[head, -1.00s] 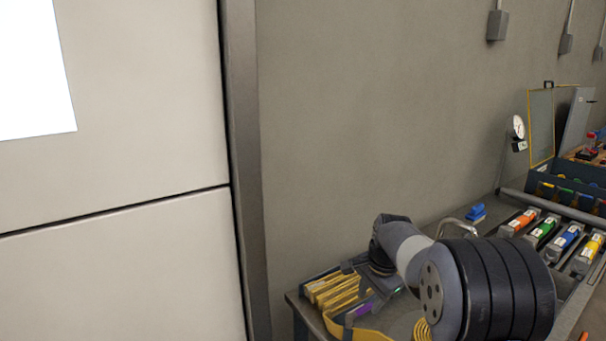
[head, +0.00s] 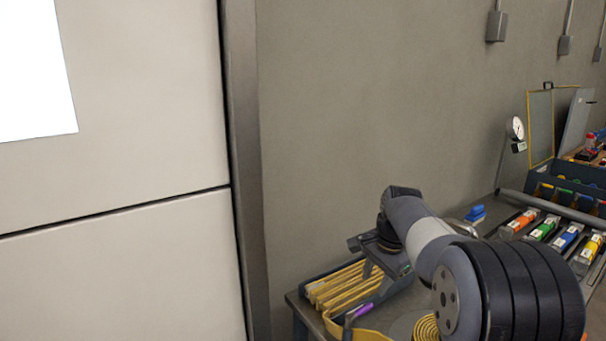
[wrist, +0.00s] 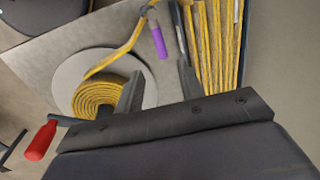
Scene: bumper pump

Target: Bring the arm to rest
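My gripper (head: 361,257) hangs above the bench at the bottom middle of the head view, over the inner edge of a tray of yellow strips. In the wrist view its two fingers (wrist: 158,78) stand apart with nothing held between them. Below the fingers, the wrist view shows the bench top, a purple-handled tool (wrist: 159,42) and a coil of yellow strap (wrist: 97,97) on a round grey disc. My gripper appears clear of all of these. My forearm hides part of the bench in the head view.
The tray's yellow strips (head: 345,287) lie left of the yellow coil (head: 426,328). A blue item (head: 475,214) and coloured modules (head: 523,220) sit further right. A red handle (wrist: 40,141) shows in the wrist view. Plain wall is behind the arm; a pale cabinet (head: 120,240) stands left.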

